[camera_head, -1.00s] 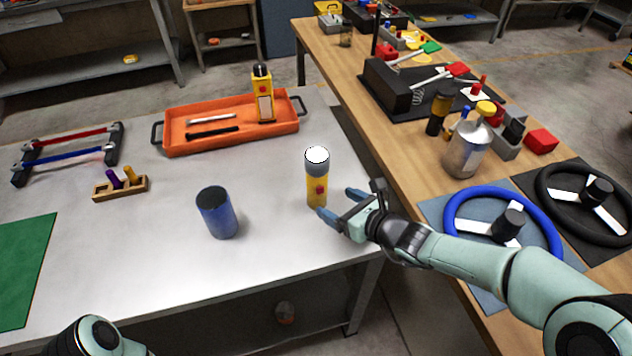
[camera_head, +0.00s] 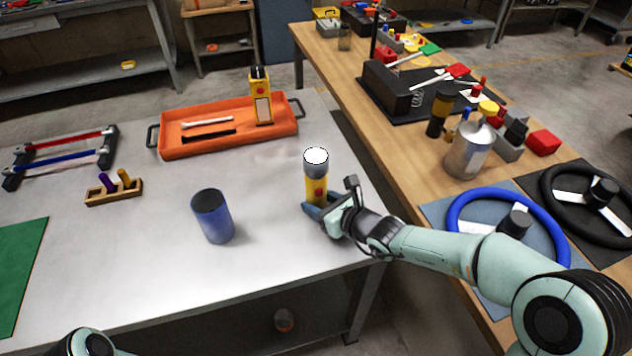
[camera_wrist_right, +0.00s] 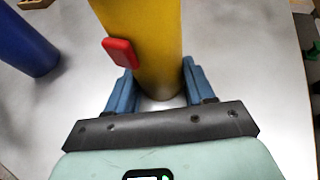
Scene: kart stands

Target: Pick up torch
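The torch (camera_head: 316,188) stands upright on the grey table, with a yellow body, a red button, a grey head and a white lens on top. My right gripper (camera_head: 322,206) is low at the torch's near right side. In the right wrist view, the torch's yellow body (camera_wrist_right: 150,45) stands between the two blue fingers, one on each side. The fingers are spread, and I see no clear grip on it. The torch's head is outside the wrist view. Only a piece of my left arm shows at the lower left; its gripper is out of view.
A blue cylinder (camera_head: 213,217) stands left of the torch. An orange tray (camera_head: 180,148) behind holds a yellow device (camera_head: 261,96). A small wooden holder (camera_head: 113,193) is at left. The wooden bench (camera_head: 395,180) with steering wheels is at right. Table around the torch is clear.

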